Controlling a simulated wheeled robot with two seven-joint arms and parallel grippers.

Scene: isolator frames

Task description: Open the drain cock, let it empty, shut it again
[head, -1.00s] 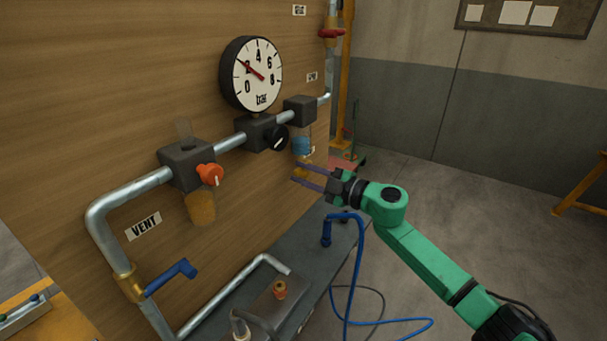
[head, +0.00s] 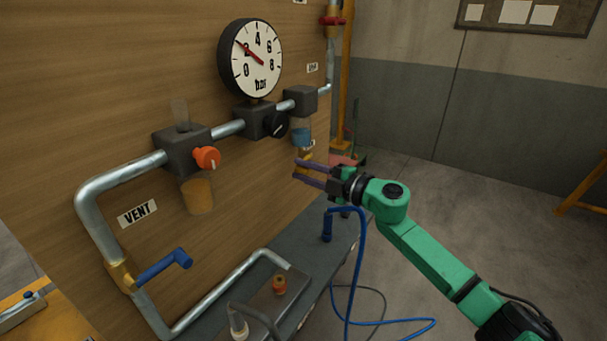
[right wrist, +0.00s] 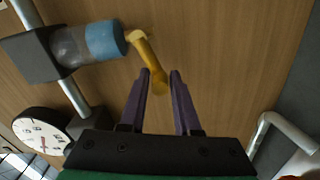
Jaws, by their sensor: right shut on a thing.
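The drain cock's yellow lever (right wrist: 152,70) hangs below a clear filter bowl with blue liquid (right wrist: 104,42) at its lower end. In the head view, the bowl (head: 302,136) hangs under a dark block on the pipe, and a bit of the yellow cock (head: 305,158) shows beneath it. My right gripper (head: 296,170) reaches in from the right, just under the bowl. In the right wrist view its purple fingers (right wrist: 162,82) are shut on the yellow lever, which slants between their tips. My left gripper is not in view.
A round bar gauge (head: 251,58) reads about 2. A black knob (head: 277,125), an orange knob (head: 207,158) and an amber bowl (head: 198,196) sit along the pipe. A blue-handled valve (head: 165,267) is lower left. A blue hose (head: 361,260) hangs below my right arm.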

